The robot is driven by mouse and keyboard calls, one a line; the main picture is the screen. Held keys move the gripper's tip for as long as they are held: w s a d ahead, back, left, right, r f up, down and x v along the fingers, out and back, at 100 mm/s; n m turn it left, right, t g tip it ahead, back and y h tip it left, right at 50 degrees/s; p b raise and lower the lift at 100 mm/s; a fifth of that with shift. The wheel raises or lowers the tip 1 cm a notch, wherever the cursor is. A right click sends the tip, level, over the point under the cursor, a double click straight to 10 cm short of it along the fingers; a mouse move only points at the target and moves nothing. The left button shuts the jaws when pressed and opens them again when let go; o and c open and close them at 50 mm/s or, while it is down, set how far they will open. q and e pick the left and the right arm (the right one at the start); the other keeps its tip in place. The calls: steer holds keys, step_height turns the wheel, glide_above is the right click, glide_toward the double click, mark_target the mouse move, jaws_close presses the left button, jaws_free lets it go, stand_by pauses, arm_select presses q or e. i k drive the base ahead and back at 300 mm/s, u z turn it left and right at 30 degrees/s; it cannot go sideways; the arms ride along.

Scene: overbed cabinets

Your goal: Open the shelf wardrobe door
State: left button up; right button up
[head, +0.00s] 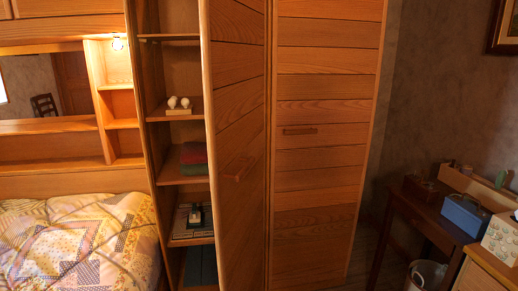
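The shelf wardrobe door (235,90) stands partly open in the middle of the head view, swung out towards me with its hinge side on the right. Its small wooden handle (238,168) is on the door's face. The door hides the right part of the shelves. Neither of my grippers shows in this view.
A shut wardrobe door (325,165) with a handle is right of the open one. A bed with a patchwork quilt (85,245) is at the left. At the right, a dark desk (415,205) holds a blue box (466,215); a bin (427,276) stands below.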

mark_target(233, 33)
steer(key=z, duration=1.5)
steer(key=i, duration=1.25)
steer(key=u, duration=2.05)
steer(key=i, duration=0.5)
steer(key=z, duration=0.1)
